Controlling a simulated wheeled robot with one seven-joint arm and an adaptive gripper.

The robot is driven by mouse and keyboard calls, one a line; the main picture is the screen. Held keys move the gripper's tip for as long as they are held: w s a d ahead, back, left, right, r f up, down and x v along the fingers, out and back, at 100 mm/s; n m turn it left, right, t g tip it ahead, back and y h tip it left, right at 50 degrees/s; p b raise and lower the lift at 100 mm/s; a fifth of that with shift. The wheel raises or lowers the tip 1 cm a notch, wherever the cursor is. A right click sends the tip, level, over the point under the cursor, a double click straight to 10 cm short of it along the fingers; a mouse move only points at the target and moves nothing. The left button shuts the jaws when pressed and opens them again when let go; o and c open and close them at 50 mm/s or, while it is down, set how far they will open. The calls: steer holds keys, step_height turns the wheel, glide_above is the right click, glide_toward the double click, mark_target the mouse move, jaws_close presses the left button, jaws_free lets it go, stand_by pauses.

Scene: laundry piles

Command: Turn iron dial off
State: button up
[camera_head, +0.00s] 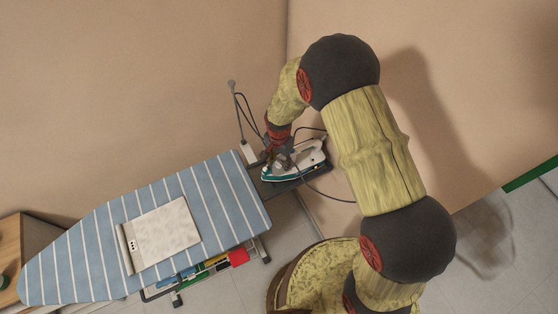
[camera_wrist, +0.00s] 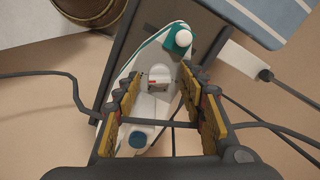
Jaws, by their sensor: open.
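The iron (camera_head: 297,163), white and teal, rests on a dark grey tray (camera_head: 318,173) at the right end of the ironing board. My gripper (camera_head: 275,158) is over the iron. In the wrist view my gripper (camera_wrist: 160,100) is open, with its two yellow-padded fingers on either side of the iron's body (camera_wrist: 162,80). A small white part with a red mark (camera_wrist: 158,83) shows between the fingers.
The striped blue ironing board (camera_head: 90,235) carries a folded pale cloth (camera_head: 165,236). A white power strip (camera_head: 248,153) with dark cables stands beside the tray. Cables also cross near my fingers. Walls are close behind, and a wooden cabinet (camera_head: 38,240) is far left.

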steer(key=shift+c, duration=1.2)
steer(key=c, duration=0.8)
jaws_close()
